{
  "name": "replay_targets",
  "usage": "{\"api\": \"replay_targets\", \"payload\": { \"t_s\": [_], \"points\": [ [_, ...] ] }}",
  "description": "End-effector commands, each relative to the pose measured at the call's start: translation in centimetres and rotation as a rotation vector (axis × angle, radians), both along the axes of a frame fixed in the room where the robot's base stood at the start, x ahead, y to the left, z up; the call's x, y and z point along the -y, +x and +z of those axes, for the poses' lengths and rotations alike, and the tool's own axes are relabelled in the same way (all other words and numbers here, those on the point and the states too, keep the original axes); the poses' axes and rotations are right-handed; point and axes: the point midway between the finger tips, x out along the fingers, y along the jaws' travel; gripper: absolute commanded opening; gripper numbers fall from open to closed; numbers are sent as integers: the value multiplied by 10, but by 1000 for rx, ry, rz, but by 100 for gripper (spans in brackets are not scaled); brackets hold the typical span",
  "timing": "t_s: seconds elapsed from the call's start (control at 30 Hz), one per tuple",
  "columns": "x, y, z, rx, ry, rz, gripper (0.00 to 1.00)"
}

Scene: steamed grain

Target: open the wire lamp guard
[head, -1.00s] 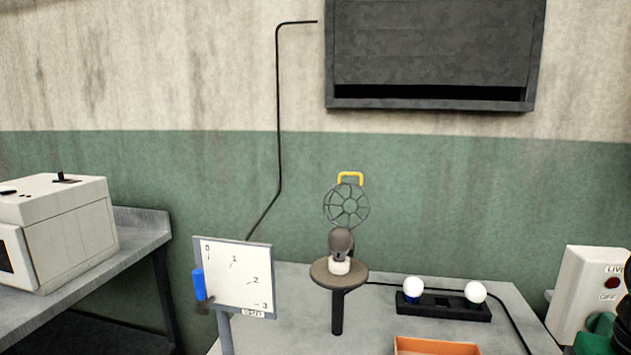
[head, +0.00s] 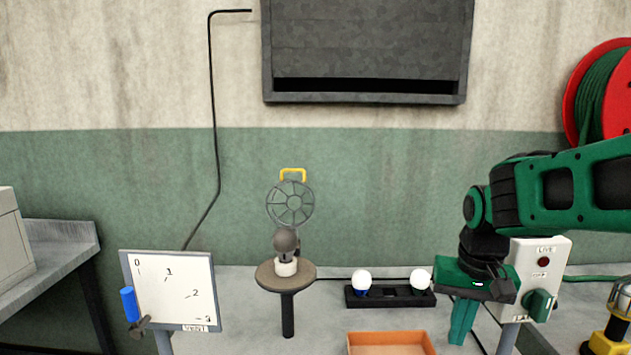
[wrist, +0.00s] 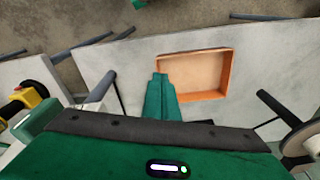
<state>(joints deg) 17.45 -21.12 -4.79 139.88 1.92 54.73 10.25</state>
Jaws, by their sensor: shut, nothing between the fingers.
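The wire lamp guard (head: 289,204) is a round grey cage with a yellow handle (head: 293,172) on top. In the head view it stands raised above and behind a dark bulb (head: 286,241), which is uncovered at the front. The bulb sits in a white socket (head: 286,267) on a round brown stand (head: 272,282). My gripper (head: 461,335) points down at the right, well away from the guard, its green fingers shut and empty. In the wrist view my gripper (wrist: 160,76) shows shut beside an orange tray, and the guard is not visible.
The orange tray (head: 431,338) lies at the front. A black rack (head: 389,304) with two white bulbs stands between the stand and my gripper. A numbered board (head: 172,285) is at the left. A switch box (head: 538,265) is behind my arm.

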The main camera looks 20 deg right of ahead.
Motion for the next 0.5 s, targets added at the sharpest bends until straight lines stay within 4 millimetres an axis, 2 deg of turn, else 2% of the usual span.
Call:
{"api": "replay_targets", "payload": {
  "t_s": [0.03,0.2,0.5],
  "points": [
    [2,30,3,26,0,-11,0],
    [-8,135,11,147,56,-43,0],
    [-44,304,25,362,341,-128,0]
  ]
}}
